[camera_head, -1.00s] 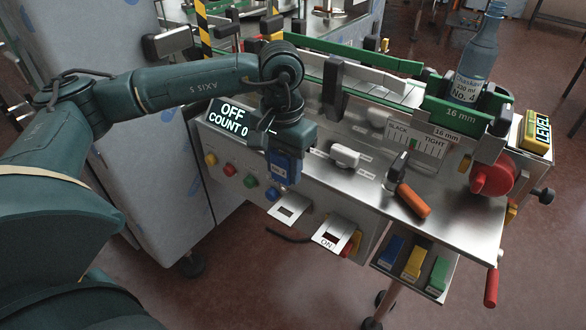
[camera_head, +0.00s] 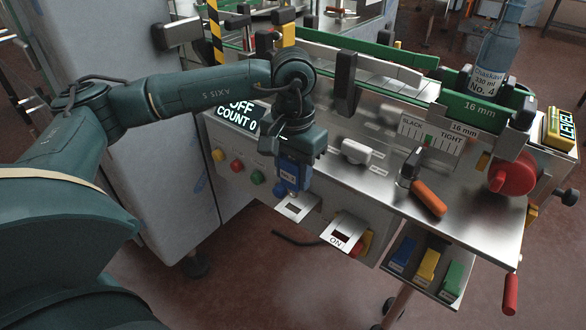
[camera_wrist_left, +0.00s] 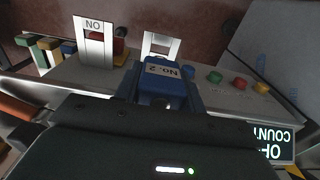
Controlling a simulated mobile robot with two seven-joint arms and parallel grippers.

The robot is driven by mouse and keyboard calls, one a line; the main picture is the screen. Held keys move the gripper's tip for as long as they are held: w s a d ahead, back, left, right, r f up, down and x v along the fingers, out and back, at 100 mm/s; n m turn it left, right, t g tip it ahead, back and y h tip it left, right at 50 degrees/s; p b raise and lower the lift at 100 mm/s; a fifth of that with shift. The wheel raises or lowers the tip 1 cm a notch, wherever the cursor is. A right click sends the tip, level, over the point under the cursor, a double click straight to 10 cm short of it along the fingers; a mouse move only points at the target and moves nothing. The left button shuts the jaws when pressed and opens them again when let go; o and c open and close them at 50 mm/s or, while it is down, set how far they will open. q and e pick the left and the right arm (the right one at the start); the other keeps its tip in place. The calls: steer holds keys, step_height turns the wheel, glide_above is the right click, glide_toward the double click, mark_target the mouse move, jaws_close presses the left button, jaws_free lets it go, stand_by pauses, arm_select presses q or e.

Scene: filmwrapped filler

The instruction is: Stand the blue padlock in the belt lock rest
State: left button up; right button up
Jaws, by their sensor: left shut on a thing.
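My left gripper (camera_head: 290,172) points down at the front of the machine, shut on the blue padlock (camera_head: 287,183). The padlock also shows in the left wrist view (camera_wrist_left: 162,88), with a pale label reading "No. 2". In the head view, the padlock's lower end is right at a pale metal plate with a slot (camera_head: 297,212); I cannot tell whether they touch. That plate shows just beyond the padlock in the left wrist view (camera_wrist_left: 160,42). A second plate marked "ON" (camera_head: 343,240) stands to its right. Neither plate is legibly marked as the belt lock rest. My right gripper is out of view.
The panel display (camera_head: 238,122) reads OFF, COUNT 0. Coloured buttons (camera_head: 237,166) line the panel left of the gripper. An orange-handled lever (camera_head: 430,198) and a white knob (camera_head: 356,152) are on the steel top. Blue, yellow and green blocks (camera_head: 427,265) lie on a lower shelf.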

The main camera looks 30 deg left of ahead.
mark_target(293, 197)
arm_select(q)
steer(key=shift+f+b, duration=0.45)
steer(key=shift+f, duration=0.25)
steer(key=shift+f+b, duration=0.7)
steer(key=shift+f, duration=0.05)
steer(key=shift+f+b, duration=0.7)
steer(key=shift+f, duration=0.3)
steer(key=shift+f+b, duration=0.2)
steer(key=shift+b, duration=0.25)
steer(key=shift+f+b, duration=0.4)
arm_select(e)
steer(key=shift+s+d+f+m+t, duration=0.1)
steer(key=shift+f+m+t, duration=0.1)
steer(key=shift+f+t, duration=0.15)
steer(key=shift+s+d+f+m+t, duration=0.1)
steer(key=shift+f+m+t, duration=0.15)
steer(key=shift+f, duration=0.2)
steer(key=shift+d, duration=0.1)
arm_select(q)
steer(key=shift+f+b, duration=0.4)
steer(key=shift+b, duration=0.1)
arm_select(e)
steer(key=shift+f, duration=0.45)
